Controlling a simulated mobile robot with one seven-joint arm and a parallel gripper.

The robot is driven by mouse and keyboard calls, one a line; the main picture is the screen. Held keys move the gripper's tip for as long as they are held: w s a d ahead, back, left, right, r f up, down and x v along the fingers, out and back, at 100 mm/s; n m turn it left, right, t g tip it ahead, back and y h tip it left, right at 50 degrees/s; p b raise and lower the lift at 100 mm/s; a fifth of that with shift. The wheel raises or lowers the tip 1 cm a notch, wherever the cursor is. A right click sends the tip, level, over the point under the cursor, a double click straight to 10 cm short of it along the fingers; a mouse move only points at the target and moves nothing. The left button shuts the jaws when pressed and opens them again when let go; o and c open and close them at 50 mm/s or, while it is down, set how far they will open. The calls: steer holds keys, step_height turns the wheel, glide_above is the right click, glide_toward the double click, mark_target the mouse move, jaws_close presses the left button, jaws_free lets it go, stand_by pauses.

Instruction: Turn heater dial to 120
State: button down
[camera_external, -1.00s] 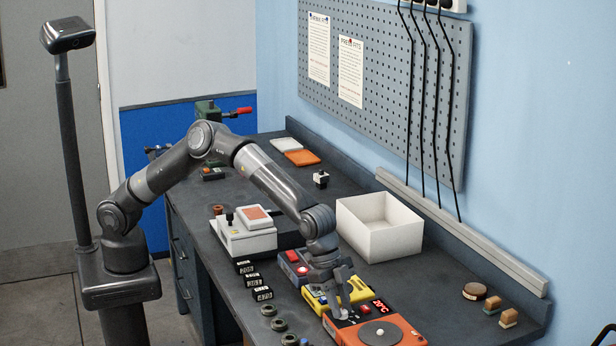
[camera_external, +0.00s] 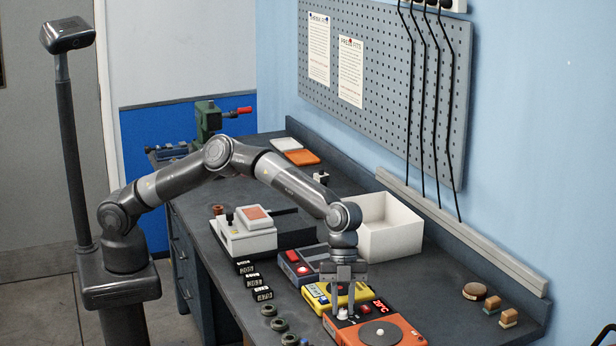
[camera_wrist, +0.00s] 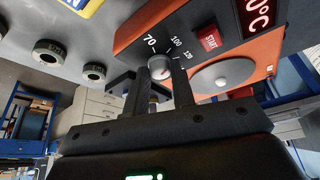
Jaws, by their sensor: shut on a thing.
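The orange heater (camera_external: 405,333) sits at the front of the bench, with a round grey plate on top and a red lit display (camera_external: 380,307). Its small grey dial (camera_wrist: 160,66) shows in the wrist view, with printed marks around it including 70 and 100; a further mark is hard to read. My gripper (camera_wrist: 164,80) is shut on the dial, a finger on each side. I cannot tell the dial's exact setting.
A red START button (camera_wrist: 209,38) is close to the dial. A yellow device (camera_external: 325,294) and a dark device with red (camera_external: 297,266) stand just behind the heater. A white open box (camera_external: 385,228) is behind the arm. Several round knobs (camera_external: 277,325) lie along the front edge.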

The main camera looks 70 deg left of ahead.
steer(key=m, duration=0.2)
steer(key=m+g+y, duration=0.1)
steer(key=m, duration=0.1)
steer(key=shift+w+d+f+m+g, duration=0.1)
steer(key=shift+w+d+m+g, duration=0.05)
steer(key=shift+m+g, duration=0.15)
steer(key=shift+w+m+y, duration=0.1)
steer(key=shift+m+y, duration=0.5)
steer(key=shift+m, duration=1)
steer(key=shift+m+g, duration=0.3)
steer(key=shift+m, duration=0.3)
steer(key=c, duration=1.2)
jaws_free()
steer(key=shift+d, duration=0.1)
steer(key=shift+c, duration=0.2)
steer(key=shift+n, duration=0.4)
